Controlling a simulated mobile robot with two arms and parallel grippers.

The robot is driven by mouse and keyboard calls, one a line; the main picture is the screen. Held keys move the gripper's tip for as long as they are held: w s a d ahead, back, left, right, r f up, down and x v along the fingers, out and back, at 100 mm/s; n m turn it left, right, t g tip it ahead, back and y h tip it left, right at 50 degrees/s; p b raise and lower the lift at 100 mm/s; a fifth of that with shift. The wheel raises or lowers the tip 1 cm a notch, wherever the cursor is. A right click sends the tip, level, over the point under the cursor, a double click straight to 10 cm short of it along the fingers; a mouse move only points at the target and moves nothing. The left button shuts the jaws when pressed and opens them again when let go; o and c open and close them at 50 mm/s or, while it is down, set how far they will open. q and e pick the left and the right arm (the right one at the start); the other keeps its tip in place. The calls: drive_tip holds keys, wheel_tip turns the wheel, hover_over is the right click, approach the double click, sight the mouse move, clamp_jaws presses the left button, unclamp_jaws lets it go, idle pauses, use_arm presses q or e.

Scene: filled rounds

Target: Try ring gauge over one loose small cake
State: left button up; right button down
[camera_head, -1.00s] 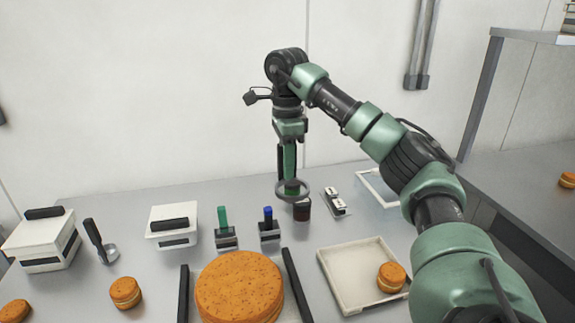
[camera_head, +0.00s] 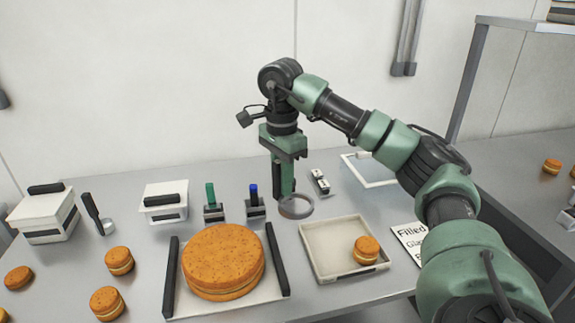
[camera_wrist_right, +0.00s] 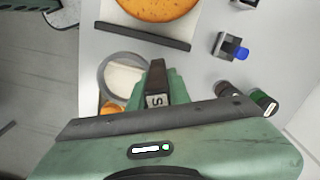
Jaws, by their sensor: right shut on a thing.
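My right gripper (camera_head: 284,190) is shut on the ring gauge (camera_head: 296,214), a grey ring held level above the table, just left of the tray's far corner. In the right wrist view the ring (camera_wrist_right: 104,74) hangs beside a dark tab marked S. An orange small cake (camera_wrist_right: 110,108) shows there, partly behind the ring's rim. In the head view one small cake (camera_head: 366,248) sits in the pale tray (camera_head: 325,238). Loose small cakes (camera_head: 119,260), (camera_head: 106,302) and (camera_head: 18,277) lie at the left. My left gripper is out of view.
A large filled cake (camera_head: 222,258) sits on a board between dark rails. White boxes (camera_head: 42,213) and a scoop (camera_head: 92,208) are at back left. A printed sign (camera_head: 408,240) lies right of the tray.

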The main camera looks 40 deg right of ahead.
drive_tip(key=s+a+f+n, duration=0.6)
drive_tip(key=a+n, duration=0.3)
drive_tip(key=a, duration=0.1)
drive_tip(key=s+a+f+n, duration=0.6)
drive_tip(key=s+a+n, duration=0.1)
drive_tip(key=a+n, duration=0.3)
drive_tip(key=shift+s+a, duration=0.15)
drive_tip(key=shift+a, duration=0.65)
